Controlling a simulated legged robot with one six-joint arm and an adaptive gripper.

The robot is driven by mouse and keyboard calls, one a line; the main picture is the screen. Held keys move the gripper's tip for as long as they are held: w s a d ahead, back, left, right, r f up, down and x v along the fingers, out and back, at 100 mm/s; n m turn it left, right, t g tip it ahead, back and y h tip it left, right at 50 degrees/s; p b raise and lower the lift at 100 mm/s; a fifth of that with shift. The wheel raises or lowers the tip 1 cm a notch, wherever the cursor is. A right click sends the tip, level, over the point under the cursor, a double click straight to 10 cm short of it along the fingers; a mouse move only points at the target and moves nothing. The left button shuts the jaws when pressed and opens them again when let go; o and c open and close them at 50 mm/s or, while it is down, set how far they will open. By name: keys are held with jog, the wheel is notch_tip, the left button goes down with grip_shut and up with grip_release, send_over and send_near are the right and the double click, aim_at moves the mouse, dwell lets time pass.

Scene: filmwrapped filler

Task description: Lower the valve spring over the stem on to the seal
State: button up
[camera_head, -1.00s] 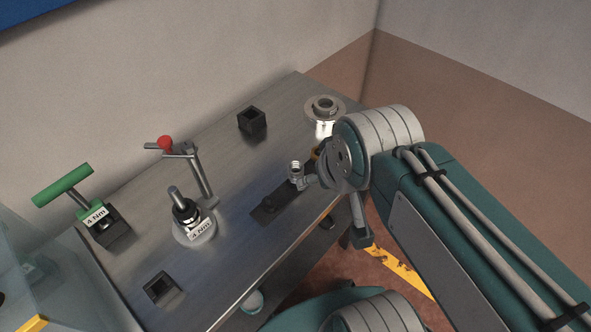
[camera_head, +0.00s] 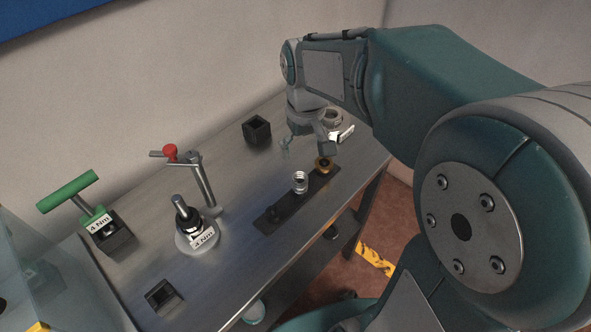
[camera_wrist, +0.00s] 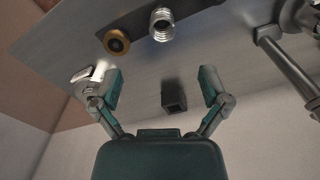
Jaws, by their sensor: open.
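The valve spring (camera_head: 300,183), a short silver coil, stands upright on a dark strip (camera_head: 290,204) on the bench; it also shows at the top of the wrist view (camera_wrist: 162,24). A dark upright stem (camera_head: 180,203) rises from a round steel base (camera_head: 195,241) at the left, with a black part around its lower end, perhaps the seal.
A brass ring (camera_head: 323,165) sits beside the spring on the strip. A post with a red-knobbed lever (camera_head: 204,182) stands close behind the stem. A green T-handle (camera_head: 68,192) and open black boxes (camera_head: 257,131) (camera_head: 163,297) stand around.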

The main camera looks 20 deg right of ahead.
aim_at(299, 180)
jog(key=f, duration=0.7)
jog(key=w+f, duration=0.1)
jog(key=f, duration=0.3)
jog(key=shift+a+f, duration=0.25)
jog(key=shift+f, duration=0.05)
jog(key=shift+c, duration=0.2)
jog(key=c, duration=1.2)
